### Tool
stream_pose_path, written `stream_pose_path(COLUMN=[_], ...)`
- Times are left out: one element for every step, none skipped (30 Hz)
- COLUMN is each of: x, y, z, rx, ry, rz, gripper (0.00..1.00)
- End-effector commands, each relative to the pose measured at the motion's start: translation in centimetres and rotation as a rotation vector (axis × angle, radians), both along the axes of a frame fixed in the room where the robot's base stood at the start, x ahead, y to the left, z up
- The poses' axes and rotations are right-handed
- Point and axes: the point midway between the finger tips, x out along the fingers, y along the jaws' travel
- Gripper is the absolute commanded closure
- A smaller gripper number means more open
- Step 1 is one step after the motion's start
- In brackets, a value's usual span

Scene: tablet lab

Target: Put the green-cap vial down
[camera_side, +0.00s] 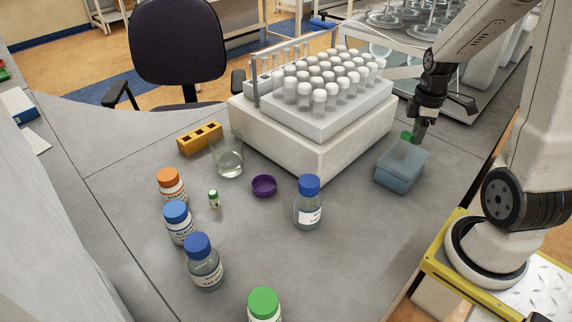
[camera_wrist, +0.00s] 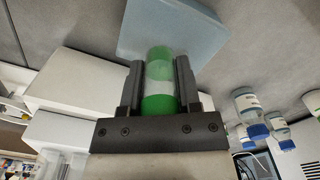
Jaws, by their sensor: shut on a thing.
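My gripper (camera_side: 416,134) is shut on a green-cap vial (camera_side: 405,146) at the right of the bench. The wrist view shows the clear vial (camera_wrist: 160,86) with its green cap between the two dark fingers (camera_wrist: 160,90), the cap nearest the palm. A blue-grey block (camera_side: 401,170) lies directly under the vial. It also shows beyond the vial in the wrist view (camera_wrist: 180,25). The vial is about upright in the side view. Its lower end meets the block's top in the picture; I cannot tell whether it touches or sits in a hole.
A white box (camera_side: 330,152) with a rack of white-capped tubes (camera_side: 320,125) stands left of the block. A blue-cap bottle (camera_side: 309,205), a purple dish (camera_side: 264,186), a beaker (camera_side: 229,162) and a small green-capped vial (camera_side: 214,199) stand farther left.

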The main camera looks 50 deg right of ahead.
Motion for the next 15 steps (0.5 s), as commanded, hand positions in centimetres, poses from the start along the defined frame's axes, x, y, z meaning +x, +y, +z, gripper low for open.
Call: stream_pose_path(x=[0.0,0.0,0.0,-0.1,-0.1,-0.1,0.0,-0.1,0.0,0.0,0.0,0.0,0.0,0.0,0.0], y=[0.0,0.0,0.0,0.0,0.1,0.1,0.0,0.0,0.0,0.0,0.0,0.0,0.0,0.0,0.0], z=[-0.1,-0.1,-0.3,-0.5,-0.8,-1.1,-1.4,-1.7,-2.1,-2.4,-2.6,-3.0,-3.2,-3.3,-3.4], rx=[0.000,0.001,0.002,0.002,0.003,0.002,0.002,0.003,0.003,0.002,0.003,0.003,0.002,0.001,0.002], ry=[0.000,0.001,0.001,0.002,0.003,0.002,0.002,0.003,0.003,0.002,0.003,0.003,0.002,0.002,0.001], rz=[0.000,0.000,0.000,0.000,0.000,0.000,0.000,0.000,0.000,0.000,0.000,0.000,0.000,0.000,0.000], gripper=[1.00,1.00,1.00,1.00,1.00,1.00,1.00,1.00,1.00,1.00,1.00,1.00,1.00,1.00,1.00])
